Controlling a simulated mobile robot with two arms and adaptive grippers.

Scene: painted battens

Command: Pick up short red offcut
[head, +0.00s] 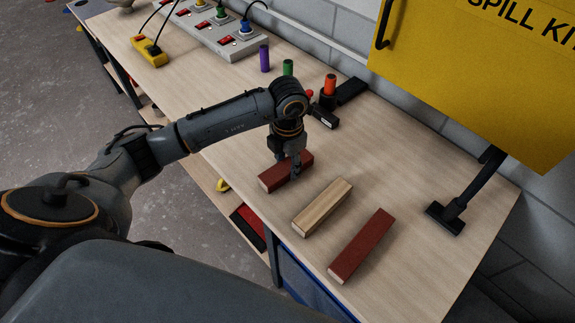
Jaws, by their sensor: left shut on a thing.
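The short red offcut (272,180) is at the front edge of the wooden bench, with a pale bare end facing left. My left gripper (290,170) points down over it and is shut on it near its middle. The fingers hide part of the block. I cannot tell whether it rests on the bench or is just clear of it. A longer red batten (361,246) lies to the right, nearer the front edge. My right gripper is out of view.
A bare wood batten (322,207) lies between the two red pieces. Coloured cylinders (264,58) and a black tool (325,113) stand behind my wrist. A yellow cabinet (480,80) overhangs the back right.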

